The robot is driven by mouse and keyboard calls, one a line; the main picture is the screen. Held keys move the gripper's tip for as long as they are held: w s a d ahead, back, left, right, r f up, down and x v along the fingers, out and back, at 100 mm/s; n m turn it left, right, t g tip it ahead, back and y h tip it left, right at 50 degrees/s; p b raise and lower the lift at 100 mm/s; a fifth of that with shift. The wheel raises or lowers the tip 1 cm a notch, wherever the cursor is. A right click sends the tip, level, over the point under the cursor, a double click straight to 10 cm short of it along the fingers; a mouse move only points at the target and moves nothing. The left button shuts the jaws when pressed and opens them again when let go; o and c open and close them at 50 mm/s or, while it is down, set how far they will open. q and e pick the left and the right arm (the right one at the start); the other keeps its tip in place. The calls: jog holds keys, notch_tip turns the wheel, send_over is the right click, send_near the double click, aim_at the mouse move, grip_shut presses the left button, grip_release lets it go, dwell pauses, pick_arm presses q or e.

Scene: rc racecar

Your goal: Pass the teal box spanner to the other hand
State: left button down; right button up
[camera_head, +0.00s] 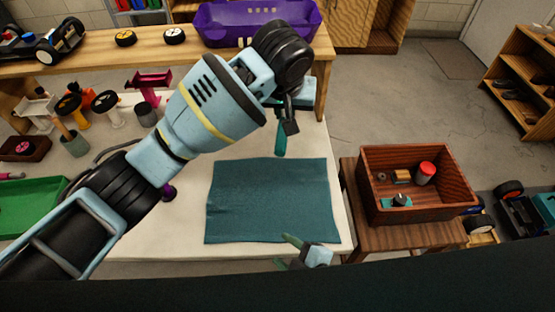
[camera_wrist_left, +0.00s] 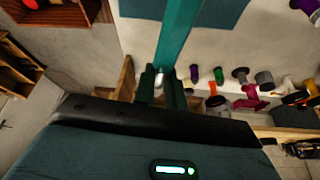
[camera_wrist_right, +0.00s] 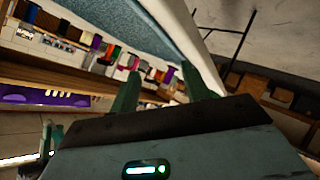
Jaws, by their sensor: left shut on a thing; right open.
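The teal box spanner (camera_head: 280,140) hangs down from my left gripper (camera_head: 287,112), above the back edge of the teal mat (camera_head: 270,205) in the head view. In the left wrist view the spanner (camera_wrist_left: 178,35) is a long teal bar running up the picture from between the fingers (camera_wrist_left: 165,88), which are shut on it. My right gripper (camera_head: 290,242) is low in the head view, at the mat's front edge and apart from the spanner. In the right wrist view its fingers (camera_wrist_right: 160,88) are spread with nothing between them.
A wooden crate (camera_head: 418,207) with small parts stands on a side table at right. A green tray (camera_head: 28,208) lies at far left. Spools and cups (camera_head: 75,143) stand at the table's left. A purple bin (camera_head: 225,28) sits on the back bench. The mat is bare.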

jog(key=w+a+r+n+h, duration=0.1)
jog(key=w+a+r+n, duration=0.3)
jog(key=r+n, duration=0.25)
jog(key=n+t+h, duration=0.4)
jog(key=n+h, duration=0.4)
jog(key=n, duration=0.4)
send_near(282, 136)
jog(key=s, duration=0.1)
jog(key=shift+h, duration=0.3)
jog(key=x, duration=1.1)
jog(key=shift+w+a, duration=0.25)
jog(key=shift+w, duration=0.15)
